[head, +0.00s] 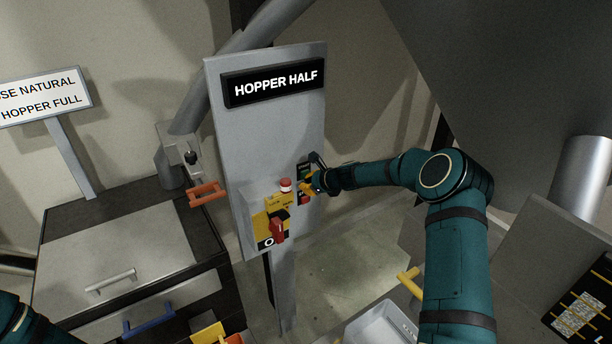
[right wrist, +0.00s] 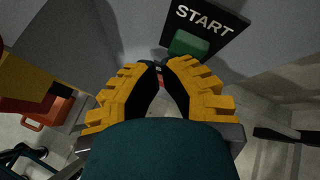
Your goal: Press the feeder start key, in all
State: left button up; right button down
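The green start key (right wrist: 188,43) sits under a black START label (right wrist: 207,22) in the right wrist view. In the head view my right gripper (head: 314,182) is at the right edge of the grey control panel (head: 262,135) and largely hides the key. In the wrist view the yellow fingers of my right gripper (right wrist: 159,66) meet at their tips, shut with nothing held. The tips are just below and left of the green key; I cannot tell whether they touch it. A display (head: 275,82) reads HOPPER HALF. My left gripper is out of view.
A red-topped button (head: 286,185) and a red rotary handle (head: 278,229) on a yellow plate are left of the right gripper. A red key (head: 305,199) is below it. A cut-off sign (head: 42,97) mentions HOPPER FULL. A drawer cabinet (head: 120,250) stands at left.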

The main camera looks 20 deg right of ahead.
jog(key=shift+w+a, duration=0.1)
jog(key=shift+w, duration=0.15)
dwell(0.6)
jog(key=shift+s+b, duration=0.6)
jog(key=shift+s, duration=0.2)
jog(key=s+b, duration=0.2)
jog(key=s+d+b, duration=0.1)
jog(key=s+b, duration=0.1)
jog(key=s, duration=0.1)
dwell(0.8)
